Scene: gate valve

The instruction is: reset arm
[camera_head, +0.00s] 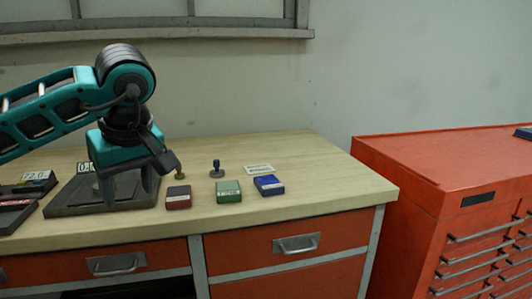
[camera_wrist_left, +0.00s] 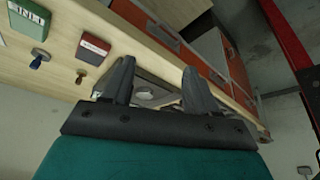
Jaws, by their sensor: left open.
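My left gripper (camera_head: 128,192) is teal and black and comes in from the left in the head view. It points down over the dark flat plate (camera_head: 67,204) at the left of the wooden workbench (camera_head: 310,200). In the left wrist view its two dark fingers (camera_wrist_left: 156,88) are spread apart with nothing held between them. A pale round metal part (camera_wrist_left: 145,96) shows behind the gap. I cannot tell in the head view whether the fingertips touch the plate. My right gripper is in neither view.
Red (camera_head: 178,198), green (camera_head: 228,192) and blue (camera_head: 268,186) boxes line the bench front. A dark device (camera_head: 30,186) is far left; a red cabinet (camera_head: 440,165) stands right.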

